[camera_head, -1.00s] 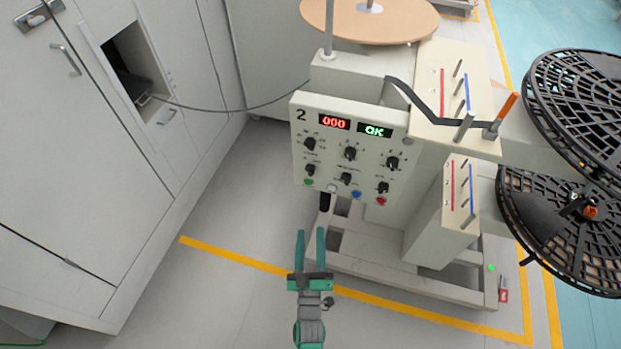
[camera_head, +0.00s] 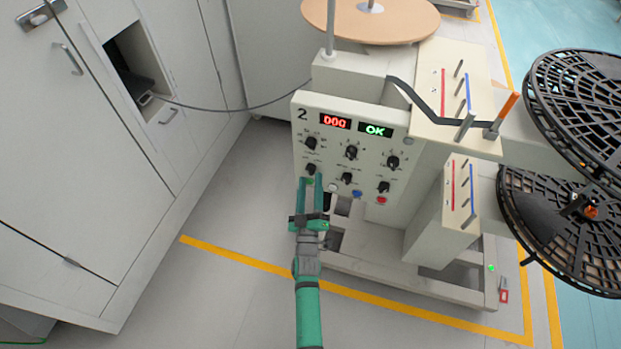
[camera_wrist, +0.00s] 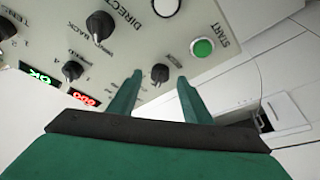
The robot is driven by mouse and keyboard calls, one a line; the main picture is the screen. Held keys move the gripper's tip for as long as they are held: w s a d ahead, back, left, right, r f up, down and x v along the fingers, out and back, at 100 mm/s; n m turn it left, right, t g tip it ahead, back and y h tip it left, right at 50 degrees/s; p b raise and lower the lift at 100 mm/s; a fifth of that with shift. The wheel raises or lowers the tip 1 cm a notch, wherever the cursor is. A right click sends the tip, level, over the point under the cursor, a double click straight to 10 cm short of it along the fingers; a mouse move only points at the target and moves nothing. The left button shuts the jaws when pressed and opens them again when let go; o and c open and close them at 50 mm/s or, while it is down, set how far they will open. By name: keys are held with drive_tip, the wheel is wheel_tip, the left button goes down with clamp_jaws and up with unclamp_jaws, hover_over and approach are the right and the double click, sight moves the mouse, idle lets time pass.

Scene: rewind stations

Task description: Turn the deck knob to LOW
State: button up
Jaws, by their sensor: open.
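The cream control panel (camera_head: 375,133) of station 2 carries several black knobs in two rows. My gripper (camera_head: 311,178) is open and points up at the panel's lower left. In the wrist view, a small black knob (camera_wrist: 160,72) appears between the tips of my open gripper (camera_wrist: 160,82), apart from both fingers. It seems to be the lower-left knob (camera_head: 311,168), above the green button. Its label and pointer setting are too small to read, so I cannot tell whether it is the deck knob.
The green START button (camera_wrist: 203,47) is close beside that knob. The knob marked DIRECTION (camera_wrist: 100,25) is near too. A red display (camera_head: 335,121) and a green OK display (camera_head: 375,130) are lit. Grey cabinets (camera_head: 90,190) stand left; open floor (camera_head: 225,205) lies between.

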sight(310, 170)
drive_tip(key=shift+x, duration=1.1)
drive_tip(key=c, duration=1.1)
